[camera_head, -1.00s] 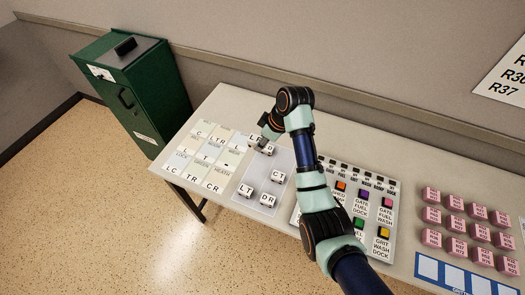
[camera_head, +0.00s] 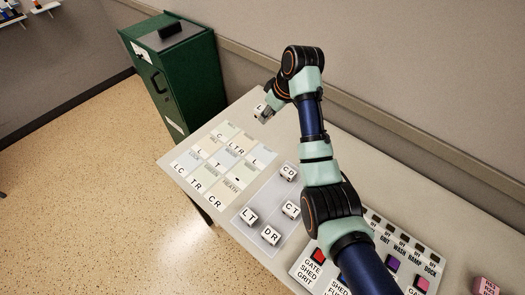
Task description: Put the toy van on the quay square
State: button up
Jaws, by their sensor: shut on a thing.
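My gripper (camera_head: 264,112) is shut on a small white toy van (camera_head: 259,109), held near the table's back edge, beyond the squares. The gripper partly covers the van, and its lettering cannot be read. The grid of pale printed squares (camera_head: 200,149) lies on the left part of the table, with letters such as C, LTR, L, T, LC, TR and CR. The place names are mostly too small to read, so I cannot tell which is the quay square. The van is up and to the right of the grid in the picture.
A pale tray (camera_head: 262,207) right of the grid holds several white lettered vehicles, including CD (camera_head: 289,171) and LT (camera_head: 249,217). A button panel (camera_head: 311,265) stands farther right. A green cabinet (camera_head: 178,75) stands beyond the table's left end. A wall runs behind.

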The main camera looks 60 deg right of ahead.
jog(key=b, duration=0.4)
send_over(265, 156)
jog(key=s, duration=0.1)
jog(key=f, duration=1.4)
jog(key=shift+s+a, duration=0.15)
jog(key=shift+a, duration=0.1)
notch_tip(265, 156, down, 6)
jog(key=shift+f+b, duration=0.15)
jog(key=shift+b, duration=0.9)
jog(key=o, duration=1.1)
jog(key=p+v, duration=0.4)
jog(key=v, duration=0.8)
jog(key=shift+p, duration=0.3)
